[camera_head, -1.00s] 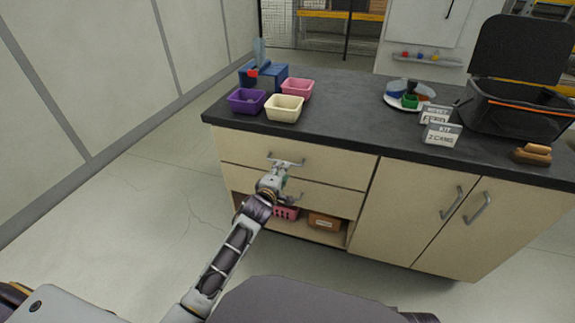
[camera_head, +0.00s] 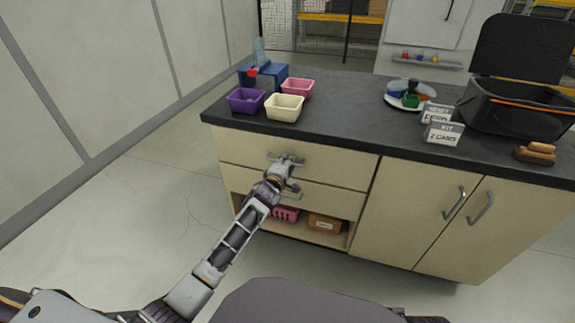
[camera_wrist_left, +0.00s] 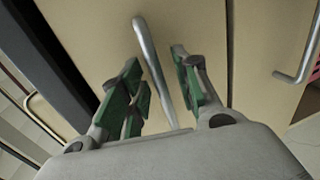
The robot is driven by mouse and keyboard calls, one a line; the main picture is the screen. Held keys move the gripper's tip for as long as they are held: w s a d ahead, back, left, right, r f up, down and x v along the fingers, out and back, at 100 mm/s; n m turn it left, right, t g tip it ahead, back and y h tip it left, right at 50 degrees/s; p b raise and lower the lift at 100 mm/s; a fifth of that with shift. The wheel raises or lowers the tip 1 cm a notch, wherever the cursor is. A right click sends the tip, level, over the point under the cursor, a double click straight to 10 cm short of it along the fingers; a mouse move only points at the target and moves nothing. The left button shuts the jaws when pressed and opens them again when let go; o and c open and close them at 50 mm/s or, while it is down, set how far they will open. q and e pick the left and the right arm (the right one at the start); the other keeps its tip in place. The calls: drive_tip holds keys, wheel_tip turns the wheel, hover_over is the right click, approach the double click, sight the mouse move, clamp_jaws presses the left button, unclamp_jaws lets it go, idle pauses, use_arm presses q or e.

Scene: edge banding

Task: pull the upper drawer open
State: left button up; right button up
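The upper drawer (camera_head: 335,163) is a pale wood front just under the dark worktop, and it looks closed. Its metal bar handle (camera_head: 298,159) is partly hidden by my left gripper (camera_head: 283,168). In the left wrist view the upper handle (camera_wrist_left: 150,50) runs between the two green-padded fingers of my left gripper (camera_wrist_left: 157,62). The fingers are apart, with a gap on each side of the bar. The lower drawer (camera_head: 330,197) also looks closed, and its handle (camera_wrist_left: 300,62) shows at the right of the wrist view. My right gripper is not in view.
An open shelf below the drawers holds a pink basket (camera_head: 286,213) and an orange-brown box (camera_head: 325,222). Cupboard doors with handles (camera_head: 454,203) stand to the right. Bins, including a cream one (camera_head: 284,108), stand on the worktop (camera_head: 340,115). Floor in front of the cabinet's left side is clear.

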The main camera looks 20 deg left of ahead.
use_arm(q)
drive_tip(key=shift+w, duration=0.3)
drive_tip(key=shift+c, duration=0.4)
clamp_jaws()
drive_tip(key=shift+f, duration=0.1)
